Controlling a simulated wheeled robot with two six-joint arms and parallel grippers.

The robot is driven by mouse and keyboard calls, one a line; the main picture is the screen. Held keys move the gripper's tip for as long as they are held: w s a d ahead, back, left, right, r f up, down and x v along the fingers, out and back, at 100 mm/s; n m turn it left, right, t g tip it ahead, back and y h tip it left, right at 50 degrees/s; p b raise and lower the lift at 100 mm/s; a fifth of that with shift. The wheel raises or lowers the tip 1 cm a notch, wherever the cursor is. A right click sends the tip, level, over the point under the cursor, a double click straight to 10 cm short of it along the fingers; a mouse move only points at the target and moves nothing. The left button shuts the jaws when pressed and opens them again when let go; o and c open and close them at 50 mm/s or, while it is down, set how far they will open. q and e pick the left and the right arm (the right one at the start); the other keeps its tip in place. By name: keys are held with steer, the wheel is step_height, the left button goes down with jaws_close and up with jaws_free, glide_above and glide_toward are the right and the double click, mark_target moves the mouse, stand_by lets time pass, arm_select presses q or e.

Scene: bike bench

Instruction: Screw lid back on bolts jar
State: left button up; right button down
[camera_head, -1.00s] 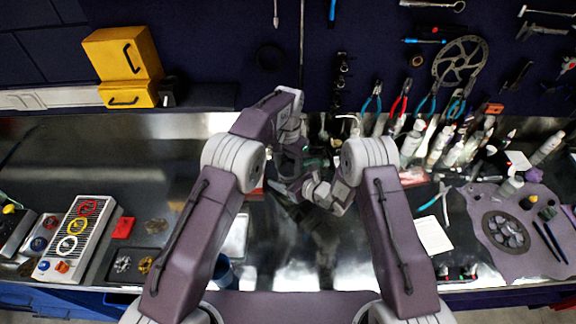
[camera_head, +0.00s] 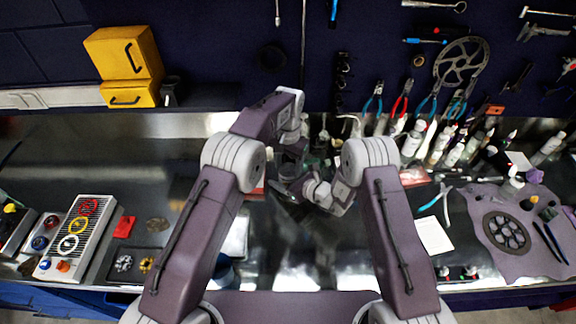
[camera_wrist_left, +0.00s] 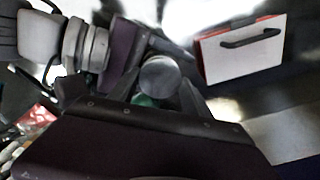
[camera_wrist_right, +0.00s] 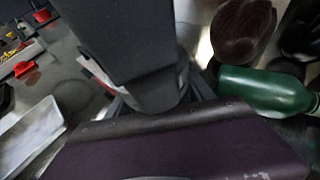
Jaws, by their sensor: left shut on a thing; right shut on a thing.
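In the left wrist view the round grey lid (camera_wrist_left: 159,76) lies between the fingertips of my left gripper (camera_wrist_left: 160,88), which is shut on it. A little green shows just below it. In the head view the left gripper (camera_head: 290,165) is small and dark above the middle of the bench, and the lid cannot be made out. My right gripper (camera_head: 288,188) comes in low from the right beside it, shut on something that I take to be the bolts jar. In the right wrist view my dark left arm covers most of the grasp. Whether the lid sits straight on the jar cannot be seen.
A green bottle (camera_wrist_right: 262,91) lies or stands close beside the right gripper. A white and red box with a black handle (camera_wrist_left: 240,50) is near the left gripper. Several bottles (camera_head: 437,143) stand at the back right.

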arm_select(q)
steer(key=shift+s+d+f, duration=0.1)
steer(key=shift+s+f, duration=0.15)
steer(key=shift+f, duration=0.2)
steer(key=shift+s+f, duration=0.2)
steer(key=shift+f, duration=0.25)
arm_select(e)
steer(key=shift+w+a+r, duration=0.2)
steer(key=shift+w+r, duration=0.05)
steer(key=shift+r, duration=0.3)
arm_select(q)
steer(key=o, duration=1)
steer(key=shift+c, duration=0.2)
steer(key=r, duration=0.3)
steer(key=shift+w+d+r, duration=0.1)
steer(key=shift+w+r, duration=0.1)
steer(key=shift+r, duration=0.1)
arm_select(e)
steer(key=shift+w+d+f, duration=0.1)
steer(key=shift+w+f, duration=0.05)
steer(key=shift+f, duration=0.05)
arm_select(q)
steer(key=shift+r, duration=0.35)
arm_select(e)
steer(key=shift+s, duration=0.2)
